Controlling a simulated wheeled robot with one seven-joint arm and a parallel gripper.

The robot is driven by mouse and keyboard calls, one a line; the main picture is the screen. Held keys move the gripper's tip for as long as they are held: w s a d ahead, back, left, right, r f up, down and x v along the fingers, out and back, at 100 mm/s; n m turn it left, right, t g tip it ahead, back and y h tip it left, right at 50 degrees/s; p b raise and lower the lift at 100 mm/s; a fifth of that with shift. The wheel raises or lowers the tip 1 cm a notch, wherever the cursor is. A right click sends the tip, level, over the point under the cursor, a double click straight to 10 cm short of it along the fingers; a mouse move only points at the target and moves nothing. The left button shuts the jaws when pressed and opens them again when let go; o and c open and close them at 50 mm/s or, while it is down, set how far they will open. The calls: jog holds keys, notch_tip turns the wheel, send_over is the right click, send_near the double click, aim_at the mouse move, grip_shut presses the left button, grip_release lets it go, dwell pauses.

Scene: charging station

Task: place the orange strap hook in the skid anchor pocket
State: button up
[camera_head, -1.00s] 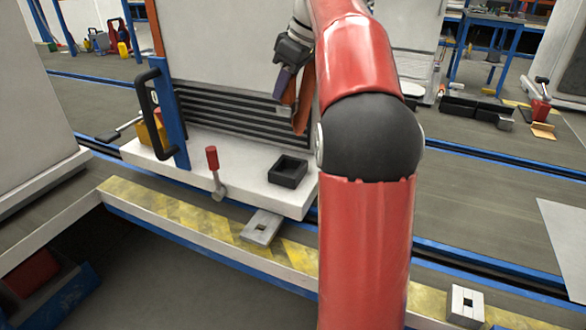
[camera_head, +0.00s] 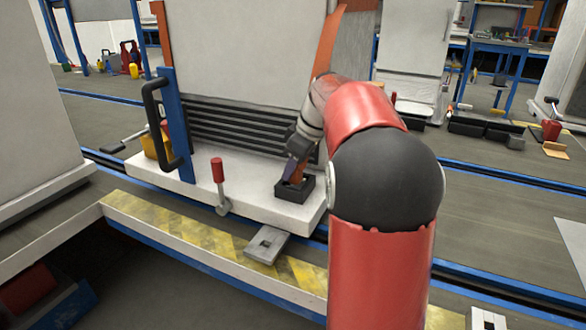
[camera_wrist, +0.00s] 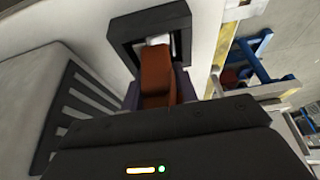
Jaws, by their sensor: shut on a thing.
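The orange strap hook (camera_wrist: 155,72) is between the jaws of my gripper (camera_wrist: 152,98) in the wrist view, and its pale tip reaches into the mouth of the black square pocket. In the head view my gripper (camera_head: 292,178) points down over the skid anchor pocket (camera_head: 312,187), with the jaws at its opening. The pocket's dark rim (camera_wrist: 122,38) frames the hook tip in the wrist view. An orange strap (camera_head: 328,38) rises behind my arm. The tip's depth and whether it touches the pocket floor are hidden.
The pocket stands on a white skid ledge (camera_head: 255,207) beside a vented cabinet (camera_head: 240,60). A red-topped lever (camera_head: 218,178) stands left of the pocket. A black handle (camera_head: 155,120) on a blue post is farther left. A slotted grey plate (camera_head: 266,246) lies in front.

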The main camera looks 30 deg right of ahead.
aim_at(309, 184)
jog(key=shift+f, duration=0.2)
jog(key=o, duration=1)
jog(key=shift+o, duration=0.2)
jog(key=shift+r, duration=0.1)
jog(key=p+v, duration=0.2)
jog(key=v, duration=1)
